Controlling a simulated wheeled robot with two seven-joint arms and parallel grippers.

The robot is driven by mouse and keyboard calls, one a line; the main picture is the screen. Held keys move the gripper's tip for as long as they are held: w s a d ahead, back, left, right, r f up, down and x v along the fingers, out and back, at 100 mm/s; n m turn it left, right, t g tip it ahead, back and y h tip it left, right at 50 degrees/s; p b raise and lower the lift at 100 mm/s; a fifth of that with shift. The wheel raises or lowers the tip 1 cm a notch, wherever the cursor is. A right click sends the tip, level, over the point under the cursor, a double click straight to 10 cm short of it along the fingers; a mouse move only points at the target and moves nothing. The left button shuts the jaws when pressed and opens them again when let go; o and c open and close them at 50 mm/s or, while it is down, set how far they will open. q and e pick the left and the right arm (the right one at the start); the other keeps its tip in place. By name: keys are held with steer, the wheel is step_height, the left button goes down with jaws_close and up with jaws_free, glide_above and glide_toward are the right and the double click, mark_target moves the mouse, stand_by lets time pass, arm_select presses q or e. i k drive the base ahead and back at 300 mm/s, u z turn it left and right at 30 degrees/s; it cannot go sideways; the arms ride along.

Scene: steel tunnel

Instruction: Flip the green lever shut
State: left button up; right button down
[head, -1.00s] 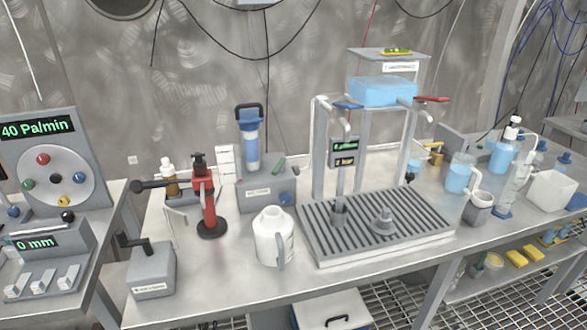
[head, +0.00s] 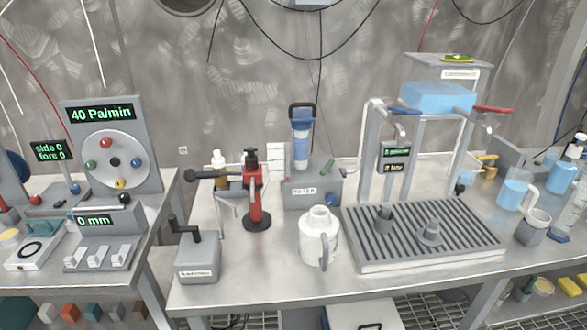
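Neither of my grippers is in the head view.
A white jug (head: 318,240) stands in front of the box. A red hand pump (head: 255,195) is to its left. A slatted drip tray (head: 420,238) with a water tower is to its right. Bare bench lies around the grey crank box (head: 198,257).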

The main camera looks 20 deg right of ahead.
mark_target(328, 168)
steer(key=u, duration=1.55)
steer(key=k, duration=1.15)
steer(key=z, duration=1.5)
steer(key=i, duration=0.5)
steer(key=z, duration=0.05)
